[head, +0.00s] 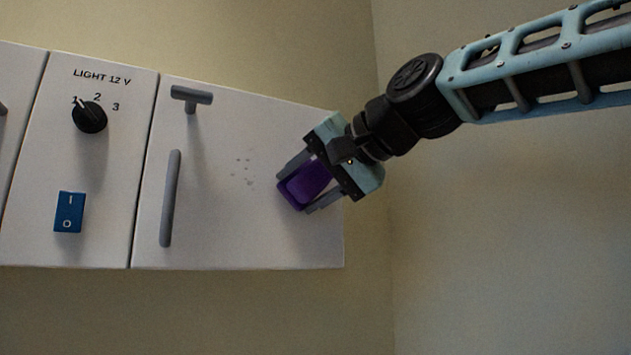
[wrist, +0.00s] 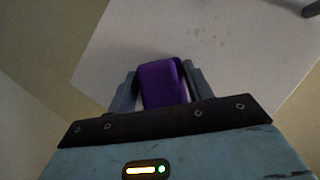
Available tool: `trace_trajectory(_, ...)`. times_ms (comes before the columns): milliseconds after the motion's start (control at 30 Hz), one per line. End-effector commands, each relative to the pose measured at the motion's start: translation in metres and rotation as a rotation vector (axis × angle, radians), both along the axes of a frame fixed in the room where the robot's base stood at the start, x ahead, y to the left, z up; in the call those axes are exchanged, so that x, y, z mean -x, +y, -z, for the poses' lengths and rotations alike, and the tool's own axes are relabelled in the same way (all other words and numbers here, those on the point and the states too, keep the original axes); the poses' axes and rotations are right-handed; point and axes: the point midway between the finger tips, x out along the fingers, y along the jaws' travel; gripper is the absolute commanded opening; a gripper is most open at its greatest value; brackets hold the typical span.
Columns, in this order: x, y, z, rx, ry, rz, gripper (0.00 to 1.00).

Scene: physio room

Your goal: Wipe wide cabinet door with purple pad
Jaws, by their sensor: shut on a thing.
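The purple pad (head: 306,184) is held between the fingers of my gripper (head: 309,184), in front of the right part of the wide cabinet door (head: 240,230). In the wrist view the pad (wrist: 160,84) sits between both fingers, with the white door (wrist: 130,45) beyond it. I cannot tell whether the pad touches the door. The door is white and looks closed, with a long grey vertical handle (head: 170,198) at its left. A cluster of small grey specks (head: 243,171) marks the door, left of the pad; the specks also show in the wrist view (wrist: 205,35).
A grey T-shaped latch (head: 191,96) sticks out at the door's upper left. Left of the door is a panel with a black knob (head: 90,116) labelled LIGHT 12 V and a blue rocker switch (head: 69,212). Bare wall (head: 490,240) lies to the right.

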Motion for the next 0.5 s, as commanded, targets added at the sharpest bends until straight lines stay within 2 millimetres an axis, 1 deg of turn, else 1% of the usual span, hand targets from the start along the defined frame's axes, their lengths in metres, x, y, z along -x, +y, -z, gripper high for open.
trace_trajectory(33,0.003,0.006,0.001,-0.001,0.004,-0.006,0.32)
trace_trajectory(200,0.011,0.019,0.0,0.002,0.002,-0.008,0.32)
trace_trajectory(400,0.019,0.03,0.001,0.001,0.004,-0.006,0.32)
trace_trajectory(500,0.02,0.032,0.001,0.001,0.002,-0.005,0.32)
